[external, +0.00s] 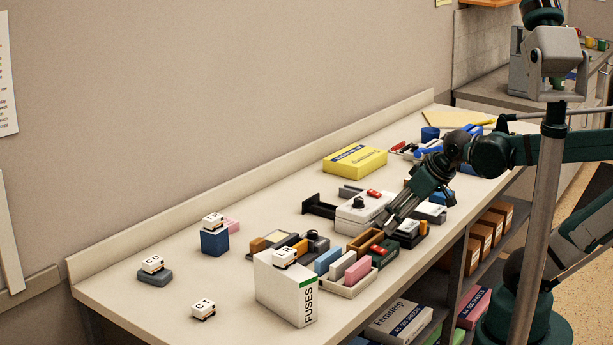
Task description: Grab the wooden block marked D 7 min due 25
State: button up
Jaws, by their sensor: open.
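Several small blocks with white lettered tops and brown-and-dark sides are in view. One reading ED (153,264) sits on a grey box, and one reading CT (203,309) lies on the bare bench. Another block ending in R (213,220) stands on a blue box, and one more ending in R (284,257) is on the white FUSES box. The marking D 7 min due 25 is not legible on any of them. My gripper (390,226) is open, pointing down-left above the bench clutter, right of and apart from these blocks. Its fingertips are small and partly unclear.
The white FUSES box (287,290) stands at the bench front. A brown tray (370,241), a white device with a dark knob (352,216) and several coloured boxes crowd the area by my gripper. A yellow box (355,162) is behind. The left front bench is mostly clear.

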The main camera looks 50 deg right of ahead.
jog(key=w+d+r+m+g+p, duration=0.1)
jog(key=w+d+r+m+p, duration=0.25)
jog(key=d, duration=0.25)
jog(key=w+d+r+m+g+h+p, duration=0.1)
jog(key=w+d+r+m+p, duration=0.1)
jog(key=w+d+m+p, duration=0.25)
jog(key=w+d+r+m+g+p, duration=0.1)
jog(key=w+d+r+g+p, duration=0.15)
jog(key=w+d, duration=0.4)
jog(key=d+f+m+p, duration=0.2)
jog(key=d+m+p, duration=0.1)
jog(key=d, duration=0.5)
jog(key=w+d+f+m+g+p, duration=0.1)
jog(key=d+f+m+p, duration=0.1)
jog(key=d, duration=0.7)
jog(key=w+d+f+m+g+p, duration=0.1)
jog(key=d+m+p, duration=0.3)
jog(key=d, duration=0.5)
jog(key=shift+d+f+y+p, duration=0.15)
jog(key=shift+f+y+p, duration=0.3)
jog(key=shift+p, duration=0.15)
jog(key=shift+s+d+f+m+g, duration=0.1)
jog(key=shift+d+f+m+g, duration=0.15)
jog(key=shift+d+f+m, duration=0.25)
jog(key=shift+d+r, duration=0.1)
jog(key=shift+r, duration=0.05)
jog(key=shift+f, duration=1.3)
jog(key=shift+f, duration=0.15)
